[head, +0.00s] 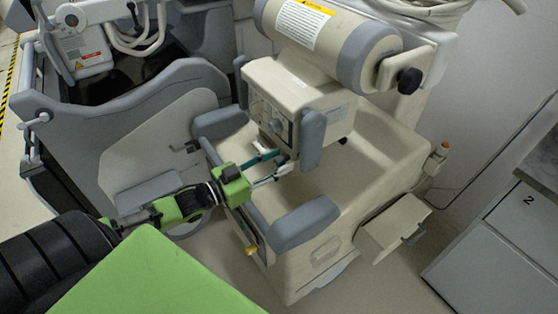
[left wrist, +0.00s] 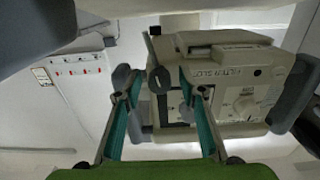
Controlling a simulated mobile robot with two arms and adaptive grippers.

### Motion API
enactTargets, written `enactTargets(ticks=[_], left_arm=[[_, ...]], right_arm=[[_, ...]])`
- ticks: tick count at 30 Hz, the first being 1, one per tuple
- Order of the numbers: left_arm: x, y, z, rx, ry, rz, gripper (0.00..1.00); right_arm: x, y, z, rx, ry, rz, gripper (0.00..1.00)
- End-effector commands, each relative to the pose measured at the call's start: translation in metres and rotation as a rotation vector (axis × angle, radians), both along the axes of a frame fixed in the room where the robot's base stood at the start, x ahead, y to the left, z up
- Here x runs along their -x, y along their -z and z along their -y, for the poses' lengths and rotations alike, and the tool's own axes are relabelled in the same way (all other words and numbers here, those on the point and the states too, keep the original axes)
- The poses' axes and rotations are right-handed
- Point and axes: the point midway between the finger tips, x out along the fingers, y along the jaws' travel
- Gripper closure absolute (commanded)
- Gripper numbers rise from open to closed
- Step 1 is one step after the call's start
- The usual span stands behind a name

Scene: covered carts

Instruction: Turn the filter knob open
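A round dial knob (head: 277,126) sits on the front face of the beige machine head (head: 310,100). In the left wrist view a pale dial knob (left wrist: 243,106) shows on that head's panel, to the right of my fingers. I cannot tell for sure that it is the filter knob. My right gripper is not in view.
Grey padded bumpers (head: 313,138) flank the machine head, and another pad (head: 303,224) lies on the cart base below. A black side knob (head: 409,80) sticks out at upper right. An open drawer (head: 392,227) projects at lower right. A grey cart (head: 150,150) stands at left.

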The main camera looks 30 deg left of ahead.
Motion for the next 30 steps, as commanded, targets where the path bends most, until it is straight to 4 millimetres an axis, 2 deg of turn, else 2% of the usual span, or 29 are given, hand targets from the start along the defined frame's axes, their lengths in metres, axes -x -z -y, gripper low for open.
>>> enactTargets(ticks=[12, 16, 17, 21, 26, 30], left_arm=[[-0.005, 0.0, 0.003, 0.001, 0.001, 0.0, 0.63], [-0.005, 0.0, 0.003, 0.001, 0.001, 0.0, 0.97], [-0.005, 0.0, 0.003, 0.0, 0.001, 0.0, 1.0], [-0.005, 0.0, 0.003, 0.003, 0.001, -0.001, 1.0], [-0.005, -0.003, 0.002, 0.06, 0.0, -0.026, 1.0], [-0.005, 0.0, 0.002, 0.078, 0.0, -0.031, 1.0]], right_arm=[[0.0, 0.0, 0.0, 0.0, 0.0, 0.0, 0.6], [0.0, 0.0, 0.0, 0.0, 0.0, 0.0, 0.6], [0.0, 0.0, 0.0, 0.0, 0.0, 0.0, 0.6], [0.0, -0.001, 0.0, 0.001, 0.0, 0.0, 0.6], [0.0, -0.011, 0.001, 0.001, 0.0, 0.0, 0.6], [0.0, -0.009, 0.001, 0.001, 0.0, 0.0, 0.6]])
